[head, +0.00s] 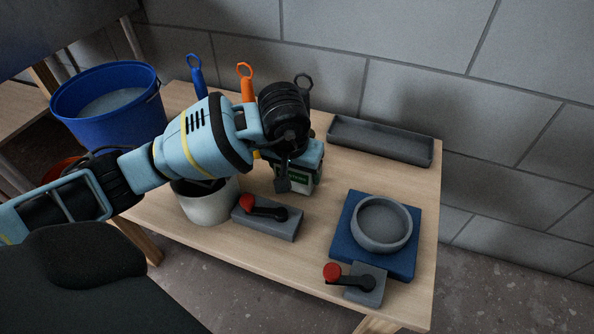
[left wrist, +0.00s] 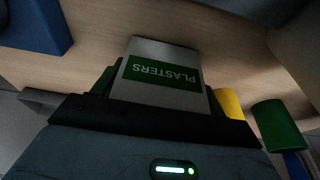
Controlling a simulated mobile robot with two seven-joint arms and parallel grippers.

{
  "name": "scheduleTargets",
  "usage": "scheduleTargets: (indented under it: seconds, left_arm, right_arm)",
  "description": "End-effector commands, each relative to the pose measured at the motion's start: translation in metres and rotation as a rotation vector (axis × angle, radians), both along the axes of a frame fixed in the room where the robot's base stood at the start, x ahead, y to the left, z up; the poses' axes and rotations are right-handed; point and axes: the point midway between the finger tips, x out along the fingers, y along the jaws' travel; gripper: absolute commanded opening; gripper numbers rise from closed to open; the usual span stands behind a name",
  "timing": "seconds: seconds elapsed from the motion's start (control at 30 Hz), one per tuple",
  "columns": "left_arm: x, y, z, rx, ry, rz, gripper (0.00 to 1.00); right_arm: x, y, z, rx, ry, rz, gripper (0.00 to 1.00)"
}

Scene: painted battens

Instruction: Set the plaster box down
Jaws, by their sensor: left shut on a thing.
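The plaster box (head: 302,181) is white with a green band, and it reads "PLASTERS" upside down in the left wrist view (left wrist: 160,80). My left gripper (head: 290,178) is shut on it, with a dark finger on its near side in the head view. The gripper points down over the middle of the wooden table (head: 355,165). The box's lower edge is close to the tabletop; I cannot tell if it touches. My arm hides part of the table behind it. My right gripper is not in view.
A grey lever block with a red knob (head: 268,218) stands just in front, and another (head: 360,286) at the front right. A grey bowl (head: 381,225) sits on a blue pad (head: 345,245). A grey tray (head: 380,142) lies behind. A white pot (head: 210,208) and blue bucket (head: 70,105) are left.

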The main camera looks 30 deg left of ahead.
Motion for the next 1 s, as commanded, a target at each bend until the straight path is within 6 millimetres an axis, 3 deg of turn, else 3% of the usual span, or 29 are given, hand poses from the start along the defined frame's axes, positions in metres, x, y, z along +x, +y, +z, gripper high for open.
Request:
scheduleTargets:
  seconds: [0.4, 0.43, 0.6, 0.87, 1.0]
  left_arm:
    - [0.001, 0.000, -0.005, 0.000, -0.003, 0.001, 0.47]
    - [0.001, 0.000, -0.005, 0.000, -0.003, 0.001, 0.75]
    - [0.001, 0.000, -0.004, -0.001, -0.002, 0.001, 0.94]
    - [0.000, 0.000, -0.004, -0.001, -0.002, 0.001, 0.94]
    - [-0.001, 0.000, 0.007, 0.000, -0.004, 0.000, 0.94]
  right_arm:
    - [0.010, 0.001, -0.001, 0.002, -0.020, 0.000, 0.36]
    - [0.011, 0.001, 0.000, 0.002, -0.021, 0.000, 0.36]
    - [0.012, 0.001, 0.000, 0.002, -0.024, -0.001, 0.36]
    - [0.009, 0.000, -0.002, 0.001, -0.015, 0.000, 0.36]
    - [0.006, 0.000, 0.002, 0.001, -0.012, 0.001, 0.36]
